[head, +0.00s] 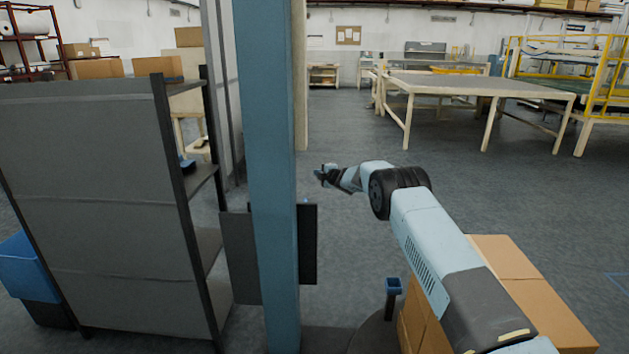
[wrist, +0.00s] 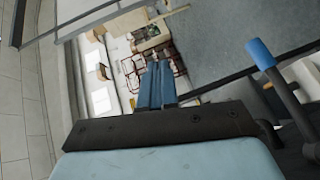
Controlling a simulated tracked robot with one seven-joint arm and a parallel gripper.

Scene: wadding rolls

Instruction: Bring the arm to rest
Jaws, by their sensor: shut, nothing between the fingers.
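My arm (head: 420,235) reaches from the lower right of the head view up and away to a bent black joint, then turns left. My gripper (head: 324,175) is at its far end, small and dark, held out over the open grey floor. It is shut with nothing in it. The gripper is apart from everything around it.
Cardboard boxes (head: 502,258) stand close beside and below my arm. A grey-backed shelf rack (head: 90,200) stands at the left, with a blue bin (head: 28,265) at its foot. A long table (head: 480,84) stands farther back. The floor (head: 480,185) between is clear.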

